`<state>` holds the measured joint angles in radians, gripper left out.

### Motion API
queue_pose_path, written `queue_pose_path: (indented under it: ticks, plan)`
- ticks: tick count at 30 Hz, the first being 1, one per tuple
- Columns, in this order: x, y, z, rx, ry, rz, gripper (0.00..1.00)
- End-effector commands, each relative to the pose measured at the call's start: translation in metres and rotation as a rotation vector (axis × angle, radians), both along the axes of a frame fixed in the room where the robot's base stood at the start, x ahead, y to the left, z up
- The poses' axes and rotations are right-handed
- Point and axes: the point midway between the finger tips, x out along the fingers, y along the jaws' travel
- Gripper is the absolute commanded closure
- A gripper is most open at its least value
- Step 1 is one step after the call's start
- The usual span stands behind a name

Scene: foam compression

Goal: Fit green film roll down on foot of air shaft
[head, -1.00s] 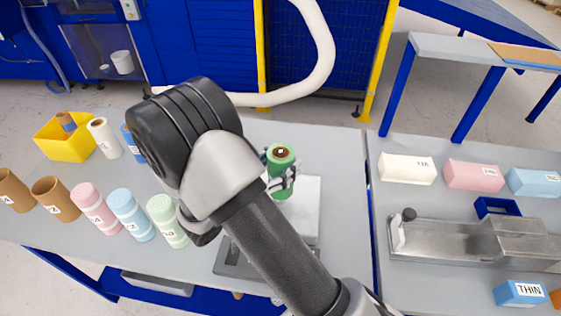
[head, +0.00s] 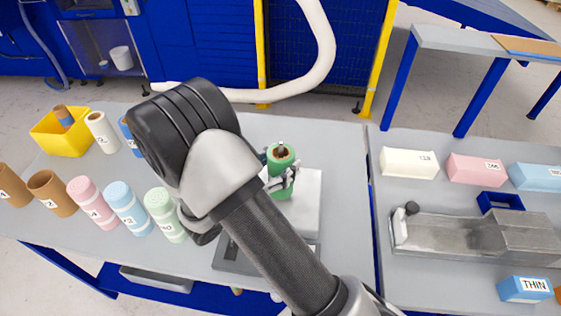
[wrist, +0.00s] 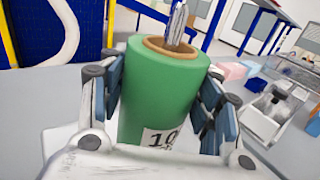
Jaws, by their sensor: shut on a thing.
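The green film roll (head: 281,168) stands upright over the light plate of the fixture (head: 308,205). In the wrist view the green roll (wrist: 163,90) shows a brown core and a label reading 10. My gripper (head: 280,180) is shut on the roll, with dark finger pads (wrist: 163,100) on both sides. The metal air shaft (wrist: 176,24) passes up through the core, and its tip stands out above the roll. It also shows as a small grey tip in the head view (head: 281,146). The roll's lower end and the shaft's foot are hidden.
Brown, pink, blue and pale green rolls (head: 89,203) stand at the left. A yellow bin (head: 62,138) and a white roll (head: 101,131) stand behind. On the right table are foam blocks (head: 408,163) and a metal fixture (head: 450,232).

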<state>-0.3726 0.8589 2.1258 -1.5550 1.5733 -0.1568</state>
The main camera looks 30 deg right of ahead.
Motion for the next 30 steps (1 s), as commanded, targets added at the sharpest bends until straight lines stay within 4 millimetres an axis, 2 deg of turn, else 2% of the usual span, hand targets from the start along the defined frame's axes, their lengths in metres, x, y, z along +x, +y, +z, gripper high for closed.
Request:
queue_pose_path:
  ticks: [10, 26, 27, 30]
  plan:
    - [0.000, 0.000, 0.000, -0.002, -0.002, 0.000, 0.78]
    - [0.000, 0.000, -0.015, -0.002, -0.001, 0.000, 0.78]
    - [0.000, 0.000, -0.014, -0.001, 0.000, 0.000, 0.41]
    - [0.000, 0.000, -0.014, 0.000, 0.000, 0.000, 0.34]
